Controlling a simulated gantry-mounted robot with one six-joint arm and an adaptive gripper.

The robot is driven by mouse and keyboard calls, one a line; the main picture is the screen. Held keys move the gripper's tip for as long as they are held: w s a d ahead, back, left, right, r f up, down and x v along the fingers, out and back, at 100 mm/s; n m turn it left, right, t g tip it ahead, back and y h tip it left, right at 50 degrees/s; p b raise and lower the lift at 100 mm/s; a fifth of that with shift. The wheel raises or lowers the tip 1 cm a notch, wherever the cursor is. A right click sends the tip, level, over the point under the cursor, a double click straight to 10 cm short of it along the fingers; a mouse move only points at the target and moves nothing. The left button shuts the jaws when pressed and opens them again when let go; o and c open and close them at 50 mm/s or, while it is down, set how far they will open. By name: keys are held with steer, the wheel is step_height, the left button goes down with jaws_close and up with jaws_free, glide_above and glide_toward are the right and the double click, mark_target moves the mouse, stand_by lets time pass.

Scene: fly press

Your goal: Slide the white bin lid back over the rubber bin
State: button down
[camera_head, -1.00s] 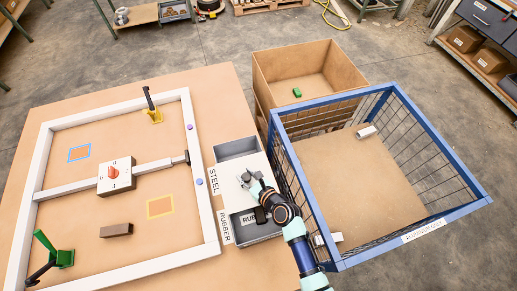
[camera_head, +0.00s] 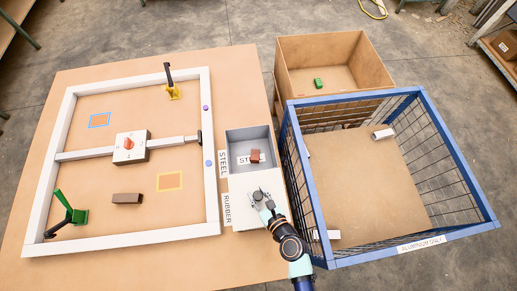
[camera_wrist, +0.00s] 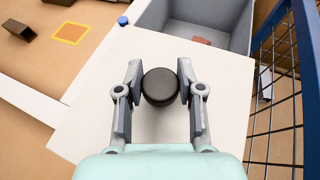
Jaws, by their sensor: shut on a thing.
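The white bin lid (camera_head: 244,188) lies over the nearer bin, beside the RUBBER label (camera_head: 227,209); the rubber bin's inside is hidden under it. In the wrist view the lid (camera_wrist: 105,125) fills the middle, with a round dark knob (camera_wrist: 160,87) standing on it. My gripper (camera_head: 262,198) is low over the lid, and in the wrist view its fingers (camera_wrist: 160,80) are closed on both sides of the knob. The grey steel bin (camera_head: 248,136) behind is open, with a reddish-brown block (camera_head: 256,156) inside.
A blue wire cage (camera_head: 318,226) with a few light pieces stands close on the right. A wooden box (camera_head: 300,52) with a green piece is behind it. A white frame (camera_head: 213,150) with clamps and a switch box (camera_head: 131,147) lies left.

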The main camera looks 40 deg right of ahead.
steer(key=c, duration=0.7)
jaws_free()
steer(key=shift+s+a+f, duration=0.1)
steer(key=shift+s+a, duration=0.1)
steer(key=shift+s, duration=0.1)
steer(key=shift+w+d, duration=0.1)
steer(key=v, duration=1.2)
